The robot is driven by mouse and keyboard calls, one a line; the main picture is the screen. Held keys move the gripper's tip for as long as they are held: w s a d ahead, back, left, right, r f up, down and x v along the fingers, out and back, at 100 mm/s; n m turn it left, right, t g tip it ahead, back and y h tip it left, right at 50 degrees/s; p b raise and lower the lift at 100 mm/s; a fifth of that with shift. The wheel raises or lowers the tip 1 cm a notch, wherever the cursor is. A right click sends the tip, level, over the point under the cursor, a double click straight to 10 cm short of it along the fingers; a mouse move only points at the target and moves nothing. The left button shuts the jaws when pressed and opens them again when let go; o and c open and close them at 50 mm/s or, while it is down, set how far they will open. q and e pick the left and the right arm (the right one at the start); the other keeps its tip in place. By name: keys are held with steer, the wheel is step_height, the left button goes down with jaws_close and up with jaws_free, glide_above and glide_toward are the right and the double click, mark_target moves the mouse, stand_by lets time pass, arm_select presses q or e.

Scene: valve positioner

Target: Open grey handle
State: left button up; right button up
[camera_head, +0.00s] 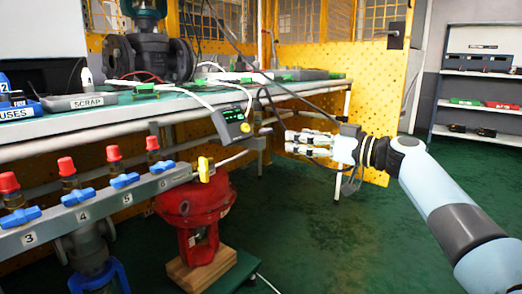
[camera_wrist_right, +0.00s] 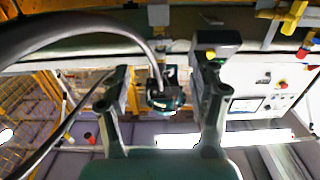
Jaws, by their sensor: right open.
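A short pale grey lever (camera_head: 235,159) sticks out to the right of a yellow fitting (camera_head: 205,169) at the end of the numbered manifold bar; I cannot be sure it is the named grey handle. A grey block (camera_head: 256,143) is below the bench edge, right of a positioner with a lit green display (camera_head: 233,125). My right gripper (camera_head: 290,142) is open and apart, to the right of the block. In the right wrist view its two fingers (camera_wrist_right: 165,92) are spread, with a dark cabled part (camera_wrist_right: 166,97) seen between them; I cannot tell its distance. My left gripper is out of view.
The green bench (camera_head: 135,115) with tools and cables runs along the back left. A red actuator (camera_head: 195,210) stands on wood blocks below the manifold (camera_head: 95,208). Cables hang near the gripper. The green floor (camera_head: 320,235) is clear at the centre right.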

mark_target(269, 132)
steer(key=b+x, duration=0.1)
steer(key=x, duration=0.4)
steer(key=shift+a+f, duration=0.1)
steer(key=shift+a, duration=0.1)
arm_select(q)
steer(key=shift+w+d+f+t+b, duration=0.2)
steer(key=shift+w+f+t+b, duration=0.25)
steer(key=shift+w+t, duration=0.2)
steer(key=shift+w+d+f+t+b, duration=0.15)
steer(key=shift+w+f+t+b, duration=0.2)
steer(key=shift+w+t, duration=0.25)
arm_select(e)
steer(key=shift+x, duration=2.55)
steer(key=shift+w+d, duration=0.1)
steer(key=shift+d, duration=0.05)
steer(key=c, duration=1.2)
steer(key=shift+f+m+b, duration=0.1)
steer(key=shift+m+b, duration=0.25)
steer(key=shift+m, duration=0.45)
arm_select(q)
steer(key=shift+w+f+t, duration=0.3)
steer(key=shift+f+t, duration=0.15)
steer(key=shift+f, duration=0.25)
arm_select(e)
steer(key=shift+m, duration=0.6)
steer(key=o, duration=1.2)
